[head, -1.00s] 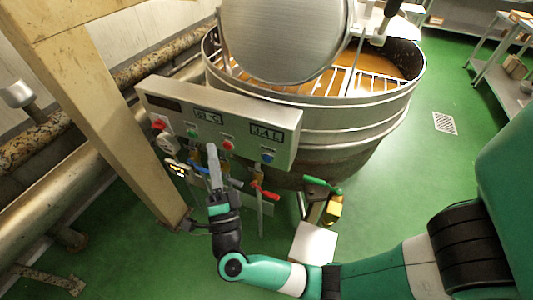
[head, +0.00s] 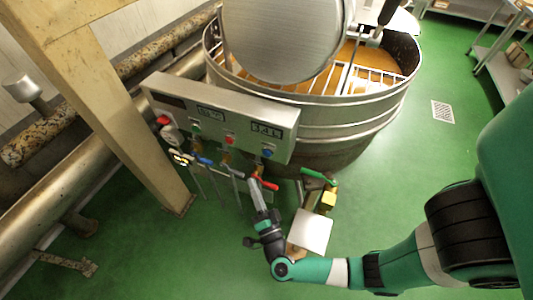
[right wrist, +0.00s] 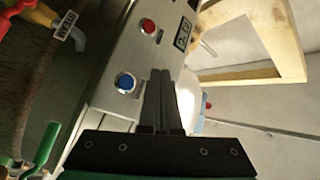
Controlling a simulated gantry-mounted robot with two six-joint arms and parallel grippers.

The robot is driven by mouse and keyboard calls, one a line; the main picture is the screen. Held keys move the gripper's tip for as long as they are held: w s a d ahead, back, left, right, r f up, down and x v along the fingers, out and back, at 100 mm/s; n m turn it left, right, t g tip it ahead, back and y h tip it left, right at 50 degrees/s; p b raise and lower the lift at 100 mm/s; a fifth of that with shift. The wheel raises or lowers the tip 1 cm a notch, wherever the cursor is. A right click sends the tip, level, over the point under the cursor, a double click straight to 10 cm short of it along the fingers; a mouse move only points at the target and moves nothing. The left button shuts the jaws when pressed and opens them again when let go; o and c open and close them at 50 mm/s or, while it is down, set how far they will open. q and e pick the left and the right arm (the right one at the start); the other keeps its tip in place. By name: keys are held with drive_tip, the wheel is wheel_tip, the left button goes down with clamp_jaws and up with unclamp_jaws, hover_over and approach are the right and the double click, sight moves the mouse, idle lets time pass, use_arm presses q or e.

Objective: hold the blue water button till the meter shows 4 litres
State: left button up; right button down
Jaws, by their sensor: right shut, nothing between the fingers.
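The blue water button (head: 267,153) is at the right end of the grey control panel (head: 190,112), below a small display (head: 267,130). The display's digits look like 3.4 L but are too small to be sure. The button also shows in the right wrist view (right wrist: 124,82), left of the fingertips. My right gripper (head: 253,181) is shut and empty, below the panel's right part in the head view. Its closed fingers (right wrist: 161,74) point toward the panel and look apart from the button. My left gripper is not in view.
A red button (head: 230,140) and a green button (head: 195,127) sit farther left on the panel. Valves with red (head: 265,183) and green (head: 318,176) handles hang below it. The kettle (head: 350,115) stands behind. A beige post (head: 110,110) is at left.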

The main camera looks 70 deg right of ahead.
sight(263, 152)
drive_tip(key=d+b, duration=0.1)
drive_tip(key=d, duration=0.7)
drive_tip(key=shift+s+d, duration=0.2)
drive_tip(key=shift+s, duration=0.25)
drive_tip(key=shift+d, duration=0.15)
idle(1.4)
drive_tip(key=shift+d, duration=0.3)
drive_tip(key=shift+s+d, duration=0.1)
drive_tip(key=shift+d, duration=0.35)
idle(2.3)
drive_tip(key=shift+a, duration=0.85)
